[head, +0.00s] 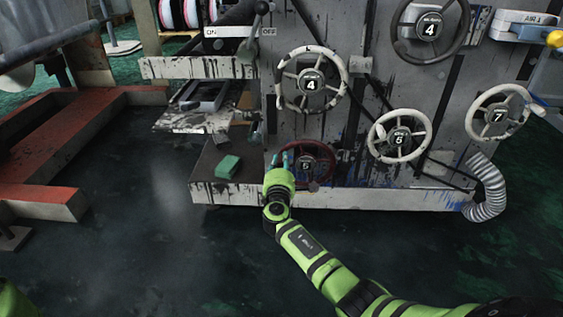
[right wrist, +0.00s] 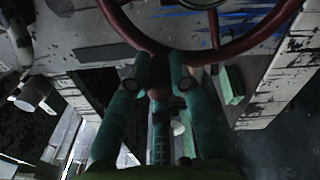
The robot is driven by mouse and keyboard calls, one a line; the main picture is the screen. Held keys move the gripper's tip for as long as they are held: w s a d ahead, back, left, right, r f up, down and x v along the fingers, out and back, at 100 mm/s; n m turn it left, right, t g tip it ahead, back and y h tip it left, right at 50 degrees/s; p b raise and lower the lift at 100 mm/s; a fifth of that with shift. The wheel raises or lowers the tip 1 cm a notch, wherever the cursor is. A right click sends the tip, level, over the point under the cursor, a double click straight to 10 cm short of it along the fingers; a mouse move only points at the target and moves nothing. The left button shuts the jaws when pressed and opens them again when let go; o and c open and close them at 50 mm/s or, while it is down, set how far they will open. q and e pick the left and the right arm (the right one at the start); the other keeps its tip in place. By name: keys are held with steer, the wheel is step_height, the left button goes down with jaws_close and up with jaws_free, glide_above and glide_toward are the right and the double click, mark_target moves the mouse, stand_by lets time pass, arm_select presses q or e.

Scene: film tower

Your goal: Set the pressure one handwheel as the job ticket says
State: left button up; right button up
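Handwheels with numbered hubs are on the grey, paint-stained panel (head: 375,55). A dark red handwheel (head: 322,150) is low on it, its hub number too blurred to read for sure. My right gripper (head: 281,157) is at this wheel's left rim. In the right wrist view the red rim (right wrist: 245,43) curves past the gripper's teal fingertips (right wrist: 160,70). The fingers are apart; whether they press on the rim is unclear. A small reddish piece (right wrist: 158,93) shows between them. Small hub text is unreadable, so I cannot tell which wheel is pressure one. I see no readable ticket. My left gripper is out of view.
White handwheels marked 4 (head: 341,72), 5 (head: 399,157) and 7 (head: 526,113) surround the red one, with a dark wheel (head: 462,32) above. A green block (head: 229,166) lies on the ledge at left. A ribbed hose (head: 489,192) hangs at right. Open floor lies in front.

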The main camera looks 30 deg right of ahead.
steer(key=shift+o, duration=1.2)
steer(key=v, duration=1.2)
